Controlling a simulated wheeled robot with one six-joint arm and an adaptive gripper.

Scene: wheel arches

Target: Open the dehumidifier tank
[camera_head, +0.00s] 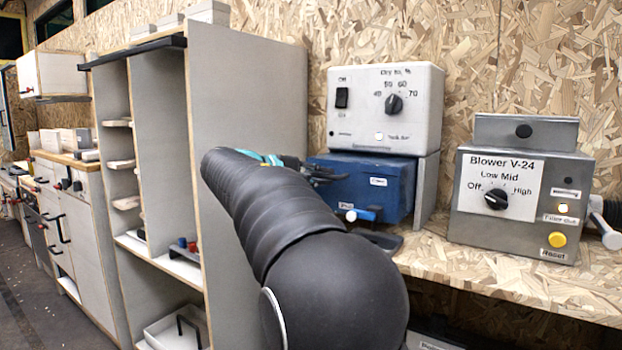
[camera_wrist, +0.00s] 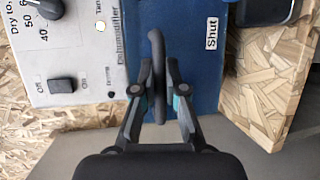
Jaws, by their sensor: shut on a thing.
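The dehumidifier is a white control box (camera_head: 385,107) with a dial and switch, above a blue tank (camera_head: 392,190) on the wooden bench. The tank also shows in the wrist view (camera_wrist: 190,95), with a "Shut" label at right. My gripper (camera_head: 330,174) is at the tank's front, partly hidden behind my arm. In the wrist view my gripper (camera_wrist: 159,68) is shut on a dark bar handle (camera_wrist: 158,112) on the tank's face. I cannot tell whether the tank is pulled out.
A grey blower box (camera_head: 525,190) with a dial and a yellow button stands right of the dehumidifier. A tall open shelf unit (camera_head: 245,95) stands close on the left of my arm. The bench (camera_head: 480,275) is bare between the two devices. A chipboard wall closes the back.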

